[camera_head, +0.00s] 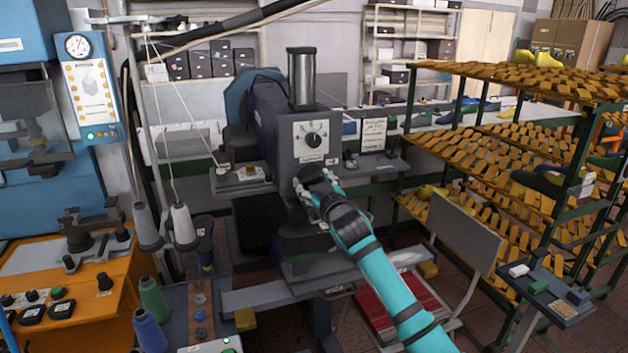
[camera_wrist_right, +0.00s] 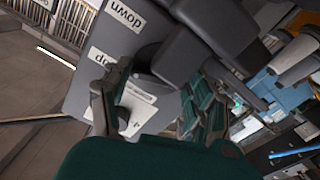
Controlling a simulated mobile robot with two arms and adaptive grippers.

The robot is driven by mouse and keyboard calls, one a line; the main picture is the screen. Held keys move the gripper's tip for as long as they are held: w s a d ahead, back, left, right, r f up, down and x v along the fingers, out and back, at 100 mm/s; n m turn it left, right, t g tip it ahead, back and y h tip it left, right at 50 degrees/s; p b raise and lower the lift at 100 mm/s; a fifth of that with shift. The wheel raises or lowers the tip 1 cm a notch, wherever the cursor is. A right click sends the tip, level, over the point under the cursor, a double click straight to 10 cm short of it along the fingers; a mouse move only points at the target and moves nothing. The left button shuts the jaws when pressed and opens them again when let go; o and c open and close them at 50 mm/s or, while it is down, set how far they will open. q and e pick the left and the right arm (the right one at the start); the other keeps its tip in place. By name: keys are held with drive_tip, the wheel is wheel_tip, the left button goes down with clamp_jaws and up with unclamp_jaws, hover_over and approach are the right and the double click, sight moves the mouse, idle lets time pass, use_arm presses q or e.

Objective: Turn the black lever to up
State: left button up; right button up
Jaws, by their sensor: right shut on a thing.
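The black lever (camera_head: 311,174) sits on the front of the grey machine (camera_head: 268,135), below its dial. My right gripper (camera_head: 317,185) reaches it from the lower right with its fingers around it, and is shut on it. The fingers and palm hide part of the lever. In the right wrist view my right gripper (camera_wrist_right: 150,100) has a finger on each side of the dark lever (camera_wrist_right: 188,55). A "down" label (camera_wrist_right: 125,14) and an "up" label (camera_wrist_right: 101,57) show on the machine face there. My left gripper is not in view.
A tall rack (camera_head: 560,185) of shoe lasts fills the right side. Thread cones (camera_head: 182,222) and an orange machine (camera_head: 70,285) stand at the left.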

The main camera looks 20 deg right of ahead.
drive_tip(key=shift+n+p, duration=0.35)
drive_tip(key=shift+n, duration=1.25)
drive_tip(key=o, duration=1.2)
drive_tip(key=shift+s, duration=0.4)
drive_tip(key=s, duration=1.1)
drive_tip(key=shift+d, duration=0.25)
